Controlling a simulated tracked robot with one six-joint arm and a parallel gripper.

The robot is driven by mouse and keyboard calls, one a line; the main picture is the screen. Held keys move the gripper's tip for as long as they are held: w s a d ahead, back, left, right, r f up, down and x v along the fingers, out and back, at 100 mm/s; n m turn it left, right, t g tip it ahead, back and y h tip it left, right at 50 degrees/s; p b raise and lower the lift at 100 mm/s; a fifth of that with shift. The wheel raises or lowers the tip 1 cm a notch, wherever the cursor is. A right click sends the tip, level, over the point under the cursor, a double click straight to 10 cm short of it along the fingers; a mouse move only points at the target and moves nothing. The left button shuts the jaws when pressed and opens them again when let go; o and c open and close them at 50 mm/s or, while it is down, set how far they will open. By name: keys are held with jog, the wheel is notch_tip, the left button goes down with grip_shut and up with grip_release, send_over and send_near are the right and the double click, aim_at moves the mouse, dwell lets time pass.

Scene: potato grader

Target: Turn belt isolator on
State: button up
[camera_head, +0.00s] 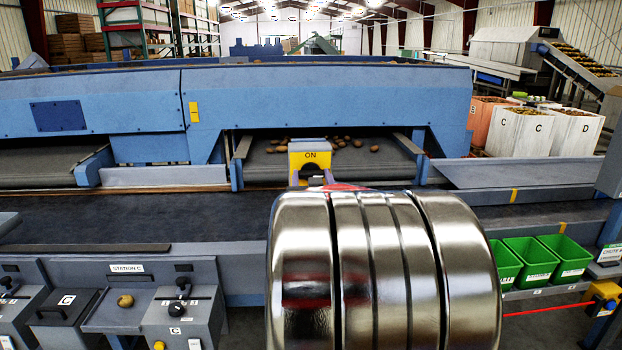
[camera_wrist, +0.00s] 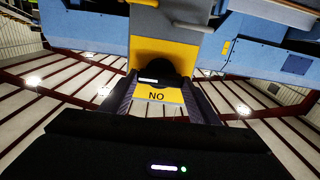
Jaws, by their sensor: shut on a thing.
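The belt isolator is a yellow box (camera_head: 310,154) marked ON, on a post in front of the belt at the middle of the head view. In the wrist view the yellow box (camera_wrist: 190,57) appears upside down, with its ON label (camera_wrist: 157,96) inverted. Its black rotary handle (camera_wrist: 160,69) lies between my fingers, with a small white mark on one side. My gripper (camera_wrist: 165,90) is shut on this handle. The handle's exact angle is unclear.
A dark conveyor belt (camera_head: 140,218) runs across behind the isolator, with potatoes (camera_head: 350,142) on a side belt beyond it. Green bins (camera_head: 530,258) stand at right. The Station C control panel (camera_head: 125,268) is at lower left. White crates (camera_head: 520,132) stand at back right.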

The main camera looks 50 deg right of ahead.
jog(key=n, duration=0.4)
jog(key=shift+w, duration=0.1)
jog(key=n, duration=0.9)
jog(key=shift+w+a+n, duration=0.1)
jog(key=shift+n, duration=0.2)
jog(key=shift+f+n, duration=0.2)
jog(key=shift+n, duration=2)
jog(key=o, duration=1)
jog(key=shift+o, duration=0.2)
